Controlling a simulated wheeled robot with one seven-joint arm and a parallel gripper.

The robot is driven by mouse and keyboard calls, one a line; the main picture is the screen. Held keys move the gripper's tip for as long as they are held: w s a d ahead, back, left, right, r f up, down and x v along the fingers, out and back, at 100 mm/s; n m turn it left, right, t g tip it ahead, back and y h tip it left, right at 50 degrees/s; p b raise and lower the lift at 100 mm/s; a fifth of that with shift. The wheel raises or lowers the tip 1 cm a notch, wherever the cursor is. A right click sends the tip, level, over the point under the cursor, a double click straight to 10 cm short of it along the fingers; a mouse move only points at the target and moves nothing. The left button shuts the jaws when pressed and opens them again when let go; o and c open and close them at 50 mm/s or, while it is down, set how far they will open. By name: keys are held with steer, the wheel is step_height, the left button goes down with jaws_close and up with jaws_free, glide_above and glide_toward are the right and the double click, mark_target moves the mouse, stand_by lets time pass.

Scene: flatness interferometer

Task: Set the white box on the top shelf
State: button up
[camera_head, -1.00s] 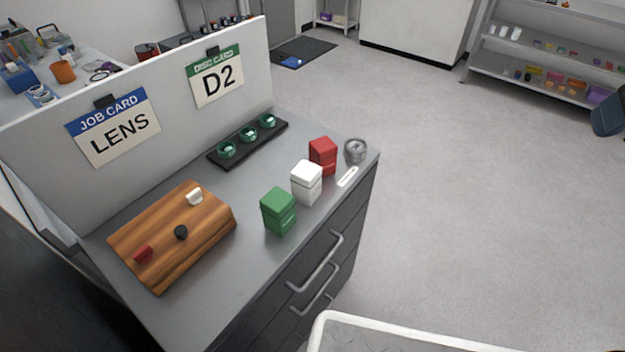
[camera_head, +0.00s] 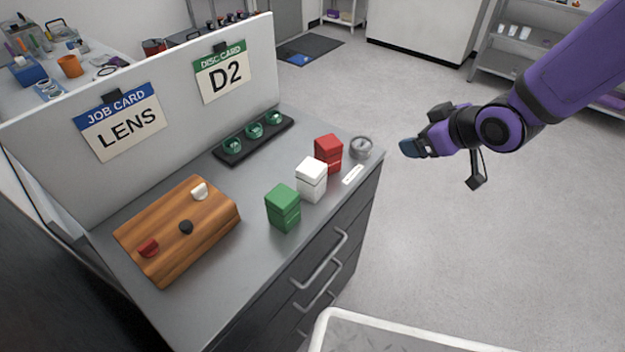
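The white box (camera_head: 312,181) stands upright on the grey counter, between a green box (camera_head: 283,208) and a red box (camera_head: 328,154). My purple arm reaches in from the upper right. My gripper (camera_head: 408,148) is in the air to the right of the counter, apart from the white box and the other boxes. Its fingers are small and seen side-on, so I cannot tell whether they are open or shut. Grey shelves (camera_head: 500,68) stand at the back right, partly hidden behind my arm.
A wooden block (camera_head: 160,262) with three small pieces lies on the counter's left. A black tray (camera_head: 232,155) with green round parts sits by the panel (camera_head: 190,70). A metal ring (camera_head: 361,147) lies near the right edge. A white-rimmed tray (camera_head: 400,331) is at the bottom.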

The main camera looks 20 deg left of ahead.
steer(key=s+a+f+n+g+y, duration=0.1)
steer(key=s+a+f+n+y, duration=0.15)
steer(key=a+f, duration=0.4)
steer(key=g+y, duration=0.2)
steer(key=y, duration=0.2)
glide_toward(322, 175)
steer(key=a, duration=0.2)
steer(key=x, duration=1.1)
steer(key=shift+w+d+f, duration=0.15)
steer(key=shift+w+f, duration=0.1)
steer(key=shift+f, duration=0.1)
steer(key=c, duration=1.2)
steer(key=shift+o, duration=0.2)
steer(key=shift+r, duration=0.1)
